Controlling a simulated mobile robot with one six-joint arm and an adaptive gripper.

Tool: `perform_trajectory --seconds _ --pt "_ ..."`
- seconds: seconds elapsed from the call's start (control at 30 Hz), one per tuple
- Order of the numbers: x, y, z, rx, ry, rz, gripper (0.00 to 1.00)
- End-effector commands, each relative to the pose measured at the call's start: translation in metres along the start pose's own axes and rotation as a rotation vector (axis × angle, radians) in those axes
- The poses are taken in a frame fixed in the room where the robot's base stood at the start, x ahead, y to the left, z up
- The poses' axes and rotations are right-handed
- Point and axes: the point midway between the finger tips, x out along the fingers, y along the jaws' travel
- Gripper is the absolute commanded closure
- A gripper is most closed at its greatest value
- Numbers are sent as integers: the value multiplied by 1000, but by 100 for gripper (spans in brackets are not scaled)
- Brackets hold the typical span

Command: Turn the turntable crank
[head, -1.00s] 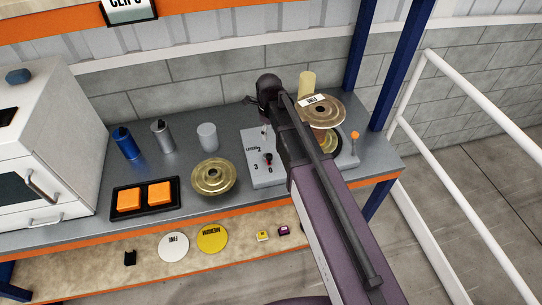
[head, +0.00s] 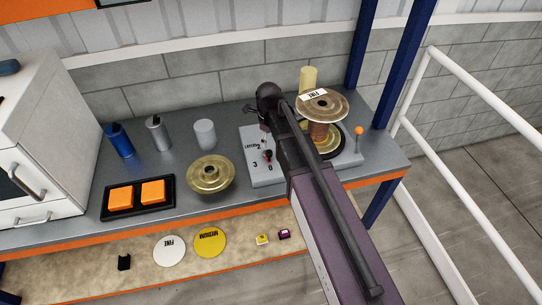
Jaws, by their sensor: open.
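The turntable unit is a grey base (head: 264,179) with a numbered dial panel, near the right end of the bench. A spool with a gold top flange (head: 334,105) and a reddish core stands on it, with a white "FINE" label on top. An upright lever with an orange knob (head: 359,131), which looks like the crank, rises at the base's right edge. My gripper (head: 249,108) is open and small in view, at the far end of my arm, left of the wrist and above the back of the base. It is apart from the orange knob. My arm hides part of the base.
A second gold spool (head: 211,174), a black tray (head: 109,211) with orange blocks, a white cup (head: 205,134) and blue (head: 121,141) and grey (head: 157,134) bottles stand left. A pale yellow cylinder (head: 307,79) stands behind the spool. A blue post (head: 399,65) rises at the right.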

Motion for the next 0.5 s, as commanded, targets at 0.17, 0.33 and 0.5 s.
perform_trajectory --seconds 0.17,0.33,0.5 --pt "18 0 0 0 0 0 30" --pt "30 0 0 0 0 0 30" --pt "43 0 0 0 0 0 30"
